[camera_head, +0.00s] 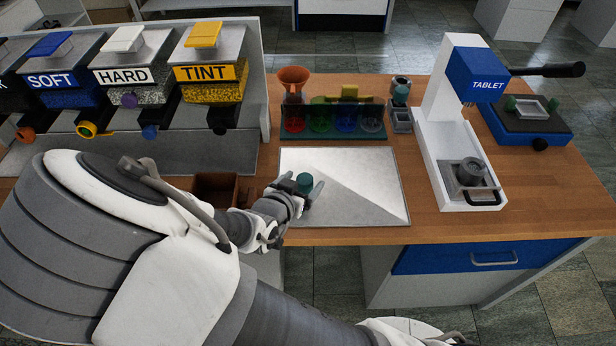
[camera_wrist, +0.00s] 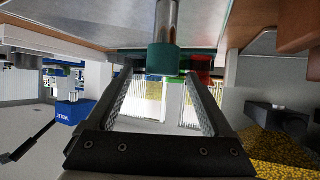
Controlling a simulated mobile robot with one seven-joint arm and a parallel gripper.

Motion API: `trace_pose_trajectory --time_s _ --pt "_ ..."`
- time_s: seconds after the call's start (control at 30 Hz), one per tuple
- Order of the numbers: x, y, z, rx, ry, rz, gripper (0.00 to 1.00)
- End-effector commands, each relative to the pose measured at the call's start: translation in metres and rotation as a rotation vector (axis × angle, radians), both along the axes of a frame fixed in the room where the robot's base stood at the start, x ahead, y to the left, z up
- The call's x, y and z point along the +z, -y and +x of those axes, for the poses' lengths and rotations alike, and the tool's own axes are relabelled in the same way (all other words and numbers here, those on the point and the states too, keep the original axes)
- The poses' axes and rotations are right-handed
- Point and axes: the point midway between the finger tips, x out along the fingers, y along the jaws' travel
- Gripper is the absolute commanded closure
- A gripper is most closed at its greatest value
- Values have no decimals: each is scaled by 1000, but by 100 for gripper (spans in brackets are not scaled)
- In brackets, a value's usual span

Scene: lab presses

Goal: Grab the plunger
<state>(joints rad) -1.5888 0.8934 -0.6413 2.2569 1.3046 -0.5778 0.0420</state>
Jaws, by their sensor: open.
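The plunger (camera_head: 304,183) has a teal cap and stands near the left edge of the pale mat (camera_head: 350,165). In the wrist view, which looks upside down, its teal end (camera_wrist: 163,58) and grey metal shaft (camera_wrist: 167,20) show just beyond the fingertips, roughly centred between them. My gripper (camera_head: 297,192) is open, with one finger on each side of the plunger in the head view. In the wrist view my gripper (camera_wrist: 157,82) has nothing clamped between its fingers. I cannot tell whether a finger touches the plunger. Its lower part is hidden in the head view.
A rack (camera_head: 333,118) with coloured vessels and an orange funnel (camera_head: 293,76) stands behind the mat. The TABLET press (camera_head: 455,110) is on the right, with a blue scale (camera_head: 525,125) beyond. Dispensers (camera_head: 210,70) line the left. The mat's right side is clear.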

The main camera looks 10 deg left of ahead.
Motion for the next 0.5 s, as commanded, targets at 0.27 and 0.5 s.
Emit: trace_pose_trajectory --time_s 0.27,0.5 --pt "-14 3 20 -1 -1 -4 14" --pt "-29 5 46 0 -1 -2 14"
